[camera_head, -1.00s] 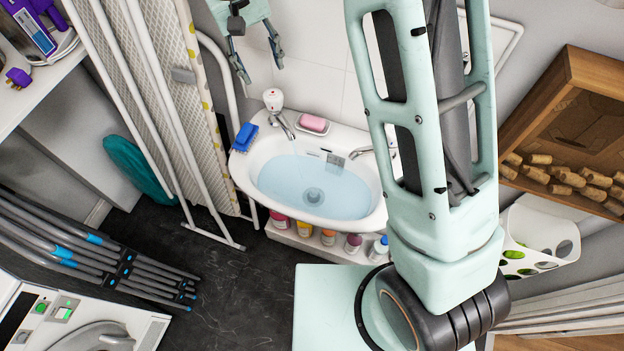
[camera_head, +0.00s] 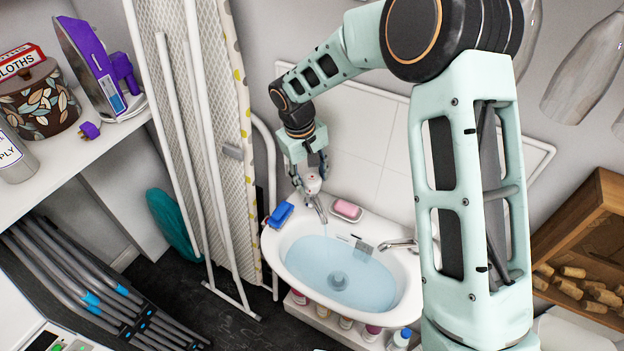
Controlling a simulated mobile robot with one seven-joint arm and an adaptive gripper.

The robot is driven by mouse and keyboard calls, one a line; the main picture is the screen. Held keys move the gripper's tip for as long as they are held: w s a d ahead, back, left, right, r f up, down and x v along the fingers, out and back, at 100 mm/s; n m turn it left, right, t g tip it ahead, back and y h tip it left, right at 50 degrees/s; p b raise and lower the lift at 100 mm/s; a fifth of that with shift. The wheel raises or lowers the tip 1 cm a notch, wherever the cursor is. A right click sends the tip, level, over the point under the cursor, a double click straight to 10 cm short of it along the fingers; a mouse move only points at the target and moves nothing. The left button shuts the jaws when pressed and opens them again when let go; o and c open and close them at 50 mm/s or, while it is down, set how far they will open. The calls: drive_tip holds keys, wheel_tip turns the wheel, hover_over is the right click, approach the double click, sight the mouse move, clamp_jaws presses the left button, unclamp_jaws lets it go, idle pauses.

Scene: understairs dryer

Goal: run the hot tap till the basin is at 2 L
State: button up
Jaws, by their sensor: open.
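The white basin (camera_head: 277,262) is on the wall and holds pale blue water (camera_head: 345,278) over a round drain. The left tap (camera_head: 318,208) has a white head with a red mark and a chrome spout over the basin. My gripper (camera_head: 309,178) points down at this tap's head, its open fingers on either side of it; I cannot tell whether they touch. A second chrome tap (camera_head: 398,244) is at the right, partly hidden by my arm. A small grey plate (camera_head: 363,247) is on the back rim; its markings are too small to read.
A blue sponge (camera_head: 280,214) and a pink soap (camera_head: 346,208) lie on the basin's back rim. Several bottles (camera_head: 370,333) stand below the basin. An ironing board (camera_head: 225,150) leans at the left. A wooden box of corks (camera_head: 590,250) is at the right.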

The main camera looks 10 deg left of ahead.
drive_tip(key=shift+f, duration=0.65)
drive_tip(key=shift+d, duration=0.1)
drive_tip(key=c, duration=0.9)
drive_tip(key=shift+w+f+m+b, duration=0.1)
drive_tip(key=shift+f+m+b, duration=0.1)
drive_tip(key=shift+m+b, duration=0.75)
drive_tip(key=shift+r+m+b, duration=0.25)
drive_tip(key=shift+m+b, duration=0.3)
drive_tip(key=shift+m, duration=0.3)
drive_tip(key=o, duration=0.9)
